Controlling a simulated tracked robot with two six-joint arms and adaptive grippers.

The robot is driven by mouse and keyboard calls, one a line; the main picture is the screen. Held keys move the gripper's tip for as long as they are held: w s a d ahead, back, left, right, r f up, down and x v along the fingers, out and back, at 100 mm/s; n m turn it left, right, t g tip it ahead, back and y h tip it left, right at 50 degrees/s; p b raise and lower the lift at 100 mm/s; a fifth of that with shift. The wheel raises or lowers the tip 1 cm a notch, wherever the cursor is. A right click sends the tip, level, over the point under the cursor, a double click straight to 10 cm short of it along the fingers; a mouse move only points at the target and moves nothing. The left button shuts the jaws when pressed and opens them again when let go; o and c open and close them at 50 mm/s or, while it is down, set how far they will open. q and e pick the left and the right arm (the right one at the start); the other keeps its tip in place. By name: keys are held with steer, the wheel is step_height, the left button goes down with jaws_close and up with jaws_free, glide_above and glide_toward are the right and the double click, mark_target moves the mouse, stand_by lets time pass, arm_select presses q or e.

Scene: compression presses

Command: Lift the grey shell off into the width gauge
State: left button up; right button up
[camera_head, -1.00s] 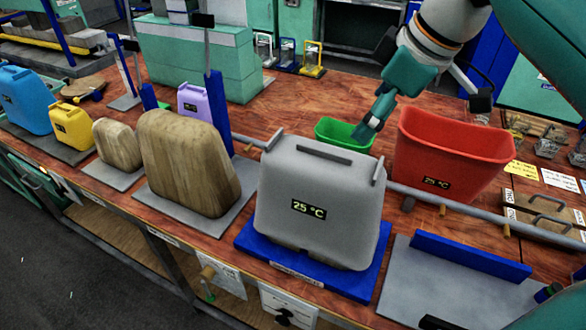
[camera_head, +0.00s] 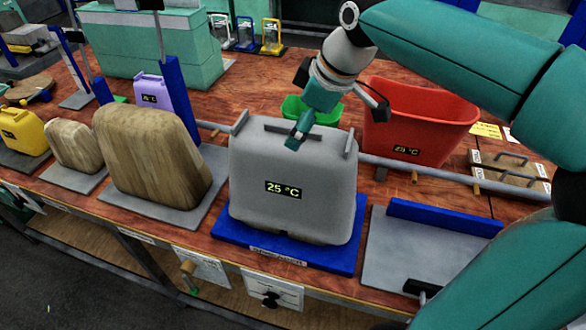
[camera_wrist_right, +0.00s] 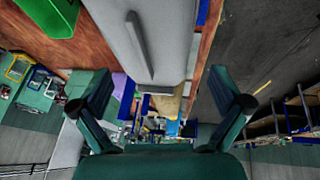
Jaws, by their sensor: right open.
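The grey shell (camera_head: 290,210) sits over a pale brown body on a blue base, with a "25 °C" display on its front. A dark bar handle (camera_head: 280,127) lies along its top, and two upright tabs stand at its ends. My right gripper (camera_head: 298,138) is over the shell's top beside the handle; whether it touches cannot be told. In the right wrist view its fingers (camera_wrist_right: 162,92) are spread and empty, with the grey shell (camera_wrist_right: 170,35) ahead. A grey plate with a blue fence (camera_head: 445,217) is to the right, possibly the width gauge. My left gripper is out of view.
A red bin (camera_head: 420,120) and a green bin (camera_head: 300,112) stand behind the shell. A grey rail (camera_head: 440,175) runs beside it. The bare grey plate on the right has free room.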

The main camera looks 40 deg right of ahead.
mark_target(293, 173)
steer(key=x, duration=0.2)
steer(key=p+x, duration=0.1)
steer(key=x, duration=0.1)
steer(key=shift+w, duration=0.4)
steer(key=shift+w+f, duration=0.15)
steer(key=shift+f, duration=0.2)
steer(key=shift+f+b, duration=0.25)
steer(key=shift+b, duration=0.1)
steer(key=shift+a, duration=0.1)
jaws_close()
stand_by(0.3)
